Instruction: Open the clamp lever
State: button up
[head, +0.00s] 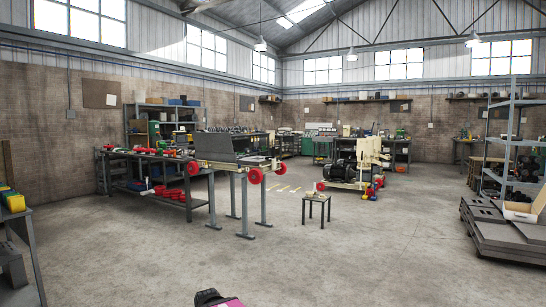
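A cream machine (369,154) with a dark motor (340,172) and red and yellow parts stands across the hall, right of centre. It appears to be the pellet mill. I cannot pick out a clamp lever at this distance. Only a small dark and magenta piece of my own arm shows at the bottom edge. My gripper's fingers are not visible.
A small dark stool (317,198) stands in front of the machine. A raised stand with red wheels (255,176) and a long workbench (150,158) are at left. Dark stacked slabs (500,234) lie at right. The concrete floor (350,260) between is clear.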

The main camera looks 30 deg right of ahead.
aim_at(273, 148)
jog(key=i+l+z, duration=0.85)
jog(key=i, duration=0.7)
jog(key=i+z, duration=0.35)
jog(key=i, duration=0.6)
